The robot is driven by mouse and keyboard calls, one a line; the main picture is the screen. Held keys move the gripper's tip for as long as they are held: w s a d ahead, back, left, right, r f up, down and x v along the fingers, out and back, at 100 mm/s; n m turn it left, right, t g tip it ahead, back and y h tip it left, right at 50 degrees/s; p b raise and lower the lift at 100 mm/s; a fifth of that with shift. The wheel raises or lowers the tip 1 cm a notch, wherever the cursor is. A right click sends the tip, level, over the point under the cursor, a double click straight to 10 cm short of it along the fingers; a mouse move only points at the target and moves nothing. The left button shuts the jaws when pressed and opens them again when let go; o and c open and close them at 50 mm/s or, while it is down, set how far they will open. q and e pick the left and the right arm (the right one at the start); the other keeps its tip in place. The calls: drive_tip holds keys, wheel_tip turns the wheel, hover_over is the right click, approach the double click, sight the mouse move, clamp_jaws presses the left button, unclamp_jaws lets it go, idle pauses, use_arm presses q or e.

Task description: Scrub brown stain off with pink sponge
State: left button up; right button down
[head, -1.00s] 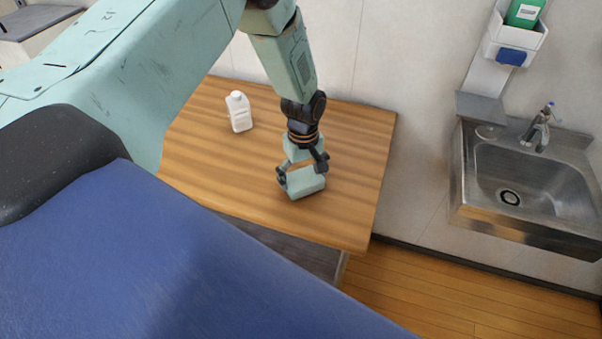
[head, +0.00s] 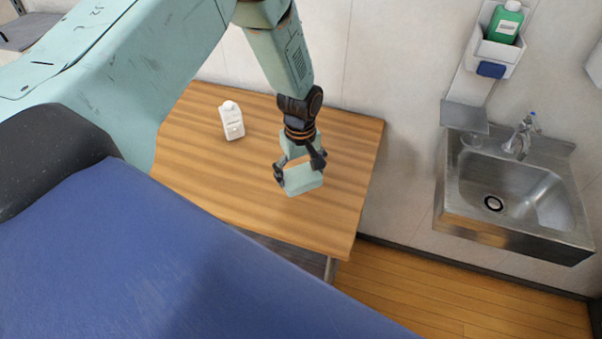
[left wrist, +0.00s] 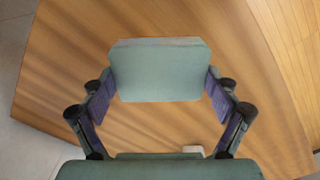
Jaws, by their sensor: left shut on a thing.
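My left gripper (head: 301,172) is shut on a pale teal block (head: 303,182), gripping it by two sides. The left wrist view shows the block (left wrist: 160,70) between both fingers, with a thin brownish-pink strip along its far edge. No wholly pink sponge shows, and I cannot tell whether this block is the sponge. The block is over the right part of the wooden table (head: 215,185); I cannot tell whether it touches the top. No brown stain can be made out on the visible wood; the area under the block is hidden. My right gripper is not in view.
A white bottle (head: 231,120) stands on the table, left of the gripper. A steel sink (head: 515,190) hangs on the wall at right, below a holder with a green bottle (head: 505,22). A blue padded surface (head: 150,265) fills the lower left. The tabletop between is clear.

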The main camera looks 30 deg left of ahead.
use_arm(q)
drive_tip(key=shift+d+r+p, duration=0.15)
drive_tip(key=shift+r+p, duration=0.35)
drive_tip(key=shift+r, duration=0.25)
drive_tip(key=shift+d+r+p, duration=0.1)
drive_tip(key=shift+r+p, duration=0.35)
drive_tip(key=shift+r, duration=0.3)
drive_tip(key=shift+a+f, duration=0.15)
